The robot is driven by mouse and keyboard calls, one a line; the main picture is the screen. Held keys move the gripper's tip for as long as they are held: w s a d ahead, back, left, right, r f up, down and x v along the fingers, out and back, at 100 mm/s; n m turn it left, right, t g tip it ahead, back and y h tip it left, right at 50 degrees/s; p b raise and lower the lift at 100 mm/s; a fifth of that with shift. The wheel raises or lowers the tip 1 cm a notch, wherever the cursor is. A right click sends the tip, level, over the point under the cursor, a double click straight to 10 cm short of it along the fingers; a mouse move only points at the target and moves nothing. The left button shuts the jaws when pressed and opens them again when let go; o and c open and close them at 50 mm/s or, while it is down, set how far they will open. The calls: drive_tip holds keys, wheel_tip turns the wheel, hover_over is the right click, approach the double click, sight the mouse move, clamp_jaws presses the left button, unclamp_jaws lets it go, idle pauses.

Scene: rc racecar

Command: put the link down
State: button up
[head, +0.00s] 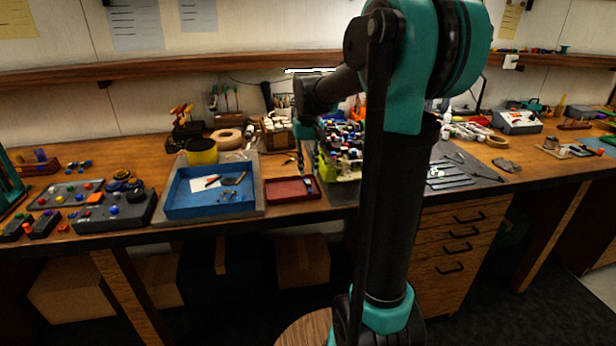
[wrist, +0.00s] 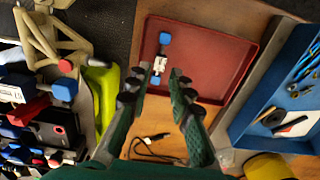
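The link, a small thin piece with blue ends and a white middle (wrist: 164,40), lies in the shallow red tray (wrist: 215,55) in the wrist view, near the tray's left edge. My gripper (wrist: 162,74) is open above it. Its two dark, green-backed fingers stand apart, with the link's near end between the tips. The left fingertip looks close to the link; contact cannot be told. A gap shows on the right.
A blue tray (head: 205,208) with tools stands left of the red one. A yellow-green piece (wrist: 103,95) is close to the left finger. A dark cable (wrist: 150,150) lies on the wood below.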

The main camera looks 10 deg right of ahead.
sight(308, 182)
wheel_tip(308, 182, up, 8)
